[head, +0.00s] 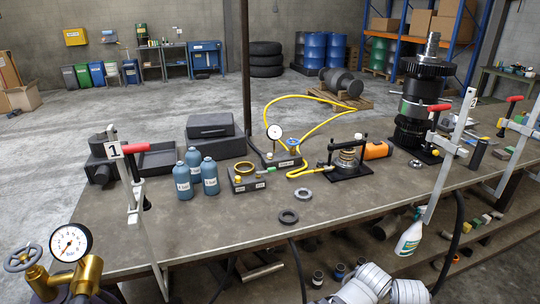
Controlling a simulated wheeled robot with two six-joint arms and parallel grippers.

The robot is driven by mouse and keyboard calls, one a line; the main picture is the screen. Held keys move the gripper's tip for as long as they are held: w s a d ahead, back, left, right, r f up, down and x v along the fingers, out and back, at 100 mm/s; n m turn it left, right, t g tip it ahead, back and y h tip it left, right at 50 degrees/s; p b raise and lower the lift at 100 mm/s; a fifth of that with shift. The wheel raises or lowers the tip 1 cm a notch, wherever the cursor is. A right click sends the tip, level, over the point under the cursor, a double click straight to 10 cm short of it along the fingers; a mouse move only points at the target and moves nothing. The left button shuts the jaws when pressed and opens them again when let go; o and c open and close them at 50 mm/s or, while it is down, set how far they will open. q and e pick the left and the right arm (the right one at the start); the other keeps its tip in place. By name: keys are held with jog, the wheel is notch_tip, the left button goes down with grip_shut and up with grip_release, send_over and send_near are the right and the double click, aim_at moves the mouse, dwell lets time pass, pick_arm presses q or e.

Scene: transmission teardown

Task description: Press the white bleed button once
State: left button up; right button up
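A black air-supply block (283,160) stands mid-bench with a round white gauge (274,132) and a blue knob (293,144) on top. A yellow hose (310,122) loops from it toward a black clamp fixture (347,172) that holds a ringed metal part (346,158). A small pale spot (293,153) shows just below the blue knob. I cannot tell whether it is the white bleed button. A dark box (246,184) with a brass ring on top sits in front. Neither of my grippers is in view.
Blue bottles (209,177) stand left of the dark box. Grey rings (289,216) lie on the bench (230,225) in front. A tall gear stack (415,110) and upright clamps (450,150) stand right. A brass gauge assembly (72,243) is at lower left. The bench's front middle is mostly clear.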

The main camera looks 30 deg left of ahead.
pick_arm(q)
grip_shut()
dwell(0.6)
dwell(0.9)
